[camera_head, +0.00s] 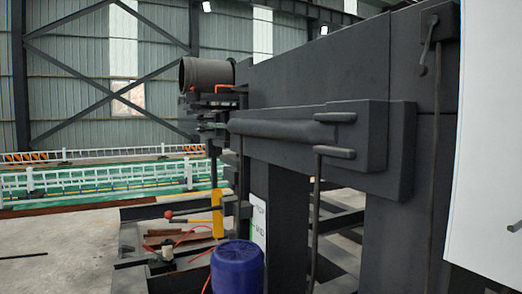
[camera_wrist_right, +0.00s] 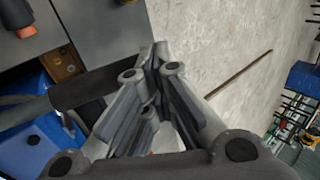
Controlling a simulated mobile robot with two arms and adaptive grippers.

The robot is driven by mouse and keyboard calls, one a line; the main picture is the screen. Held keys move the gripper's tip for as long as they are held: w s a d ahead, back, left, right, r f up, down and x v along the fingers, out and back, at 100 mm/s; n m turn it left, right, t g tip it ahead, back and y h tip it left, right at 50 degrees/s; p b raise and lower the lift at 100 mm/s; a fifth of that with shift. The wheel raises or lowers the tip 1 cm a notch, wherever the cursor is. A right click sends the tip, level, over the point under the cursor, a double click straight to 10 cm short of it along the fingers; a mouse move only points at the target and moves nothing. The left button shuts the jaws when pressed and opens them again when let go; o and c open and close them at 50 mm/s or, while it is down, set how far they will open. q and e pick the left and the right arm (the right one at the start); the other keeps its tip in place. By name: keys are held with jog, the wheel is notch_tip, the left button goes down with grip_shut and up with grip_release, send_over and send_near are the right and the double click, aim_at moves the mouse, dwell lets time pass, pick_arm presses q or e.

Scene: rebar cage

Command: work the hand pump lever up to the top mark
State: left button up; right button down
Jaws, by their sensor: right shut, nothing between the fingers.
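The hand pump lever (camera_head: 196,211) shows in the head view, left of centre, as a thin rod lying close to level. A red ball knob (camera_head: 168,214) is at its left end, and its right end meets a yellow upright (camera_head: 217,213). A white marked sign (camera_head: 258,224) stands to the right, partly hidden by dark structure; its small lettering is hard to read. My right gripper (camera_wrist_right: 150,92) fills the middle of the right wrist view, shut and empty. I cannot make out the lever between its fingers. My left gripper is in neither view.
A blue barrel (camera_head: 237,267) stands in front, below the sign. A large dark machine frame (camera_head: 320,60) blocks the right side. A blue object (camera_wrist_right: 38,130) lies left in the wrist view. Bare concrete floor (camera_head: 60,245) is open at left.

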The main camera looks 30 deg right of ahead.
jog(key=shift+f+b, duration=0.4)
jog(key=shift+f, duration=0.35)
jog(key=shift+a+f+b, duration=0.15)
jog(key=shift+f+b, duration=0.35)
jog(key=shift+f, duration=0.2)
jog(key=shift+f+b, duration=0.55)
jog(key=shift+f, duration=0.2)
jog(key=shift+s+f, duration=0.1)
